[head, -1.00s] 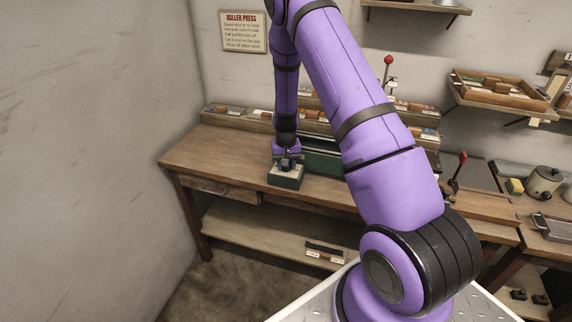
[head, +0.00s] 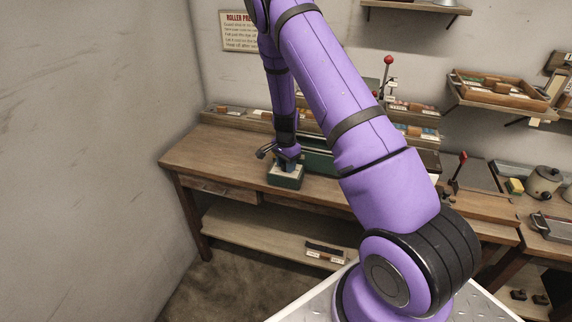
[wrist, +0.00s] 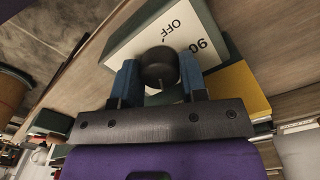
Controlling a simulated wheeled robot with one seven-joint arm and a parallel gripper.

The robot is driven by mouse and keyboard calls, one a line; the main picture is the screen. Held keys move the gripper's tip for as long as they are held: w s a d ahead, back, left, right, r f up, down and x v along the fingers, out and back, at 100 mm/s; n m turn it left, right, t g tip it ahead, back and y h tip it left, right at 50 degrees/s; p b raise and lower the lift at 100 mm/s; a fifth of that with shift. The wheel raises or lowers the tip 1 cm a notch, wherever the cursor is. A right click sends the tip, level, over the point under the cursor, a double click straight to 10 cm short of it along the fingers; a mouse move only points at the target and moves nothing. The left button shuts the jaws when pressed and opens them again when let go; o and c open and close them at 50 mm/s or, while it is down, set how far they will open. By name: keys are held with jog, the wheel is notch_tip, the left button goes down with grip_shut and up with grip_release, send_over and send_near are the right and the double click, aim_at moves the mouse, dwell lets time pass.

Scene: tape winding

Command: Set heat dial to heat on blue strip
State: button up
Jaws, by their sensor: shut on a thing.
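The heat dial is a dark round knob (wrist: 159,66) on the white top face of a dark green box (head: 285,180). The wrist view shows "OFF" and a number that looks like "90", both turned round, on this white face (wrist: 190,28). My gripper (wrist: 159,76) has its blue fingers on both sides of the knob, shut on it. In the head view my gripper (head: 287,161) is directly over the box and hides the knob. The knob's pointer does not show. I cannot make out a blue strip.
The box stands near the front edge of a wooden bench (head: 215,150). Several small items line a rack (head: 235,118) at the back. A red-knobbed lever (head: 456,172) stands to the right. The bench's left end is clear.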

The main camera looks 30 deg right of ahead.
jog(key=m, duration=0.4)
jog(key=shift+m, duration=0.3)
jog(key=m, duration=0.4)
jog(key=shift+m, duration=0.3)
jog(key=o, duration=0.9)
jog(key=shift+r, duration=0.1)
notch_tip(320, 180, up, 11)
jog(key=shift+f, duration=0.15)
dwell(0.5)
